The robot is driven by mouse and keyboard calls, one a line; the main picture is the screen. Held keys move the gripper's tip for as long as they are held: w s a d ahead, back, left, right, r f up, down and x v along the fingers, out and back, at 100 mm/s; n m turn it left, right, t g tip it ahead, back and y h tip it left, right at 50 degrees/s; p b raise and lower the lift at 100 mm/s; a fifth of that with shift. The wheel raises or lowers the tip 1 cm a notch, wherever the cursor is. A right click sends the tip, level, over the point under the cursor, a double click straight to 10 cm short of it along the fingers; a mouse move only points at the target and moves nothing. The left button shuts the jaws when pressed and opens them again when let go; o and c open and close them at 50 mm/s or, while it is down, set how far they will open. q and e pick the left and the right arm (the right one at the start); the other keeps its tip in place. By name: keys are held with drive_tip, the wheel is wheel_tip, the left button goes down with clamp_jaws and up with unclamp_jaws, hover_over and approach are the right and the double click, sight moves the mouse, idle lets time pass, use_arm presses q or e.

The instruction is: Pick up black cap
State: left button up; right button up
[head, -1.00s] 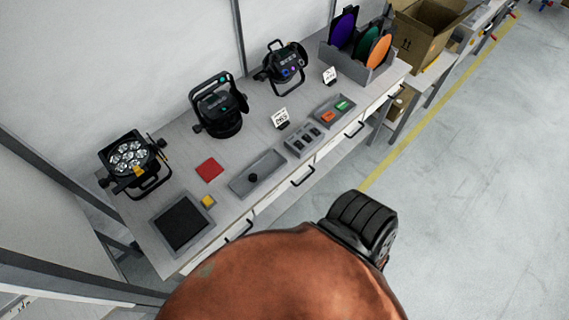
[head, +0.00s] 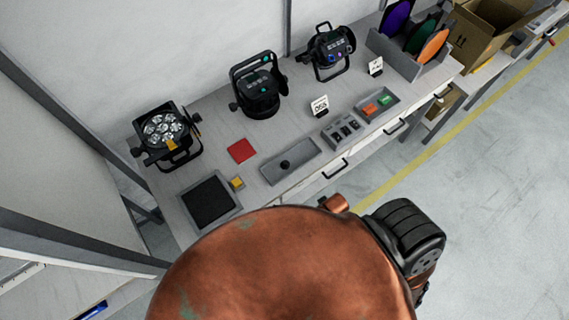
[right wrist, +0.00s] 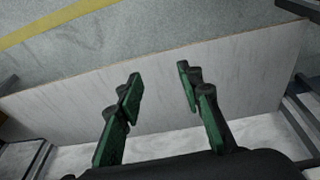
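The black cap (head: 285,164) is a small round dark piece lying in a shallow grey tray (head: 304,166) near the table's front edge in the head view. My right gripper (right wrist: 160,88) shows in the right wrist view with its two green-padded fingers apart and nothing between them. It is over a pale flat surface and the floor, and the cap is not in that view. My left gripper is not in any view. My own copper-coloured body covers the lower middle of the head view.
Several stage lights, such as one with clear lenses (head: 166,131), stand along the back of the table. A black pad (head: 209,201), yellow block (head: 237,182), red square (head: 242,150) and slotted grey tray (head: 342,130) surround the cap's tray. A cardboard box (head: 487,38) stands at far right.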

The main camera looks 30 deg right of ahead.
wheel_tip(320, 180, up, 12)
drive_tip(key=w, duration=0.2)
wheel_tip(320, 180, up, 17)
drive_tip(key=n+t+y, duration=0.2)
drive_tip(key=n+y, duration=0.2)
drive_tip(key=n, duration=0.4)
hover_over(286, 163)
drive_tip(key=s+a, duration=0.4)
drive_tip(key=shift+w+f, duration=0.1)
drive_tip(key=shift+w, duration=0.15)
drive_tip(key=shift+w+r+n, duration=0.2)
drive_tip(key=shift+w+n, duration=0.1)
drive_tip(key=shift+n, duration=0.1)
drive_tip(key=d+r+g, duration=0.2)
drive_tip(key=d, duration=0.4)
drive_tip(key=x, duration=0.2)
drive_tip(key=b+x, duration=0.1)
drive_tip(key=x, duration=0.2)
drive_tip(key=w+x, duration=0.1)
drive_tip(key=x, duration=0.1)
drive_tip(key=shift+w+d+f+b, duration=0.1)
drive_tip(key=shift+d+b, duration=0.1)
drive_tip(key=shift+b, duration=0.1)
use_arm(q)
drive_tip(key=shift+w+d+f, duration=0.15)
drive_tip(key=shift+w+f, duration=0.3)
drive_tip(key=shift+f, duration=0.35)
